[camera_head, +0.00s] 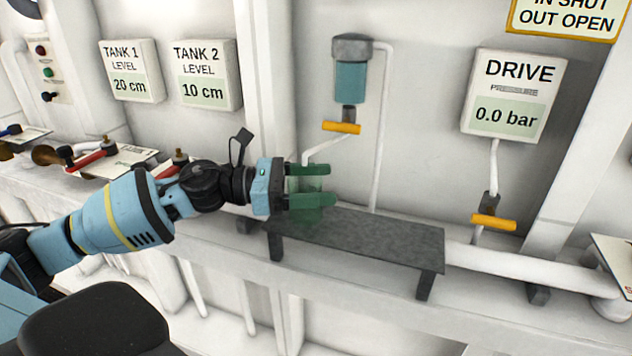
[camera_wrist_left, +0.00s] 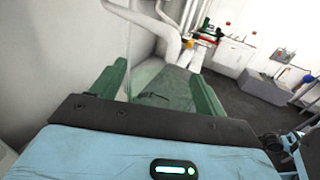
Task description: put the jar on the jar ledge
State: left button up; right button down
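The jar (camera_head: 306,214) is a see-through, greenish glass vessel, upright, at the left end of the dark grey jar ledge (camera_head: 385,246). My left gripper (camera_head: 312,185) has its two green fingers on either side of the jar and appears shut on it. In the left wrist view the jar (camera_wrist_left: 160,88) fills the space between the fingers, and the ledge shows through it. Whether the jar's base touches the ledge or is just above it I cannot tell. My right gripper is not in view.
A blue cylinder with a yellow-handled valve (camera_head: 342,127) and a thin white pipe stand behind the ledge. Another yellow valve handle (camera_head: 494,222) is at the right under the DRIVE gauge (camera_head: 515,95). The ledge's middle and right are bare.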

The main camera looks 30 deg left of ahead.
pick_arm(q)
jog(key=shift+a+r, duration=0.1)
jog(key=shift+r, duration=0.05)
jog(key=shift+v, duration=1.2)
jog(key=shift+p+v, duration=0.45)
jog(key=shift+v, duration=1.4)
jog(key=shift+s+a+r, duration=0.1)
jog(key=shift+s+a, duration=0.25)
jog(key=shift+a, duration=0.15)
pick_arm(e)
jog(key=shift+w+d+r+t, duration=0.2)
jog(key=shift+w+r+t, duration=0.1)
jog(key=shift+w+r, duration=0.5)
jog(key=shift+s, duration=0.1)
